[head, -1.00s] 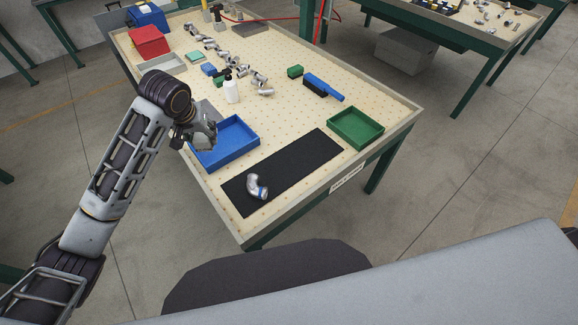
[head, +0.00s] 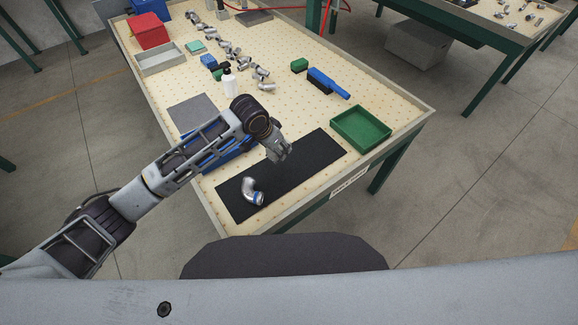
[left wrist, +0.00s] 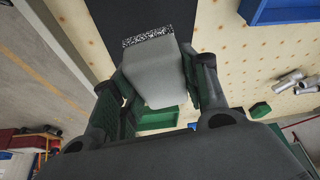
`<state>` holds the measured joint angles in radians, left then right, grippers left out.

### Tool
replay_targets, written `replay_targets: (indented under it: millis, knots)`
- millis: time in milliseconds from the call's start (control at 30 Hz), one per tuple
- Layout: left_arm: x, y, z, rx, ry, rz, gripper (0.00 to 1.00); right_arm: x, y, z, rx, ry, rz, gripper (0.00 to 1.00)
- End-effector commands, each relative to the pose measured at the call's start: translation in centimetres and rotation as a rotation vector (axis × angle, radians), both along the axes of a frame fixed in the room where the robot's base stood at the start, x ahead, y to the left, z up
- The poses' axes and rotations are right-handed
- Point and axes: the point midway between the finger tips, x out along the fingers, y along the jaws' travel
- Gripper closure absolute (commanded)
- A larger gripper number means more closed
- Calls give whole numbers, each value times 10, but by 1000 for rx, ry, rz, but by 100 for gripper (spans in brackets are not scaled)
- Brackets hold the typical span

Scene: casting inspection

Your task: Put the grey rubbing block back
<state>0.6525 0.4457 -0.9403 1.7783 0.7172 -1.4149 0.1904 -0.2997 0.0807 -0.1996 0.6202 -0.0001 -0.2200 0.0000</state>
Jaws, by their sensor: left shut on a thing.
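My left gripper (head: 280,152) is over the black mat (head: 318,152) in the head view. In the left wrist view the left gripper (left wrist: 162,78) is shut on the grey rubbing block (left wrist: 160,70), a pale grey block with a dark speckled strip at its far edge. The block sits between the two fingers and appears clear of the table. In the head view the block is too small and covered to make out well. My right gripper is not in view.
A silver pipe elbow (head: 252,192) with a blue band lies on the mat. A green tray (head: 361,128) is to the right; my arm partly covers a blue tray (head: 213,163). A grey pad (head: 193,112), white bottle (head: 229,83), blue brush (head: 326,81) and green block (head: 300,65) stand behind.

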Motion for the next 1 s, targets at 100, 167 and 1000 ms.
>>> replay_targets:
  millis: [100, 167, 1000]
  knots:
    - [-1, -4, 0, -2, -1, -68, 82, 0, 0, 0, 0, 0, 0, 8]
    - [-1, -6, 1, -1, -2, -104, 82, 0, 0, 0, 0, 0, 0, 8]
    - [-1, -10, 2, -2, -2, -274, 82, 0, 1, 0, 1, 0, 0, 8]
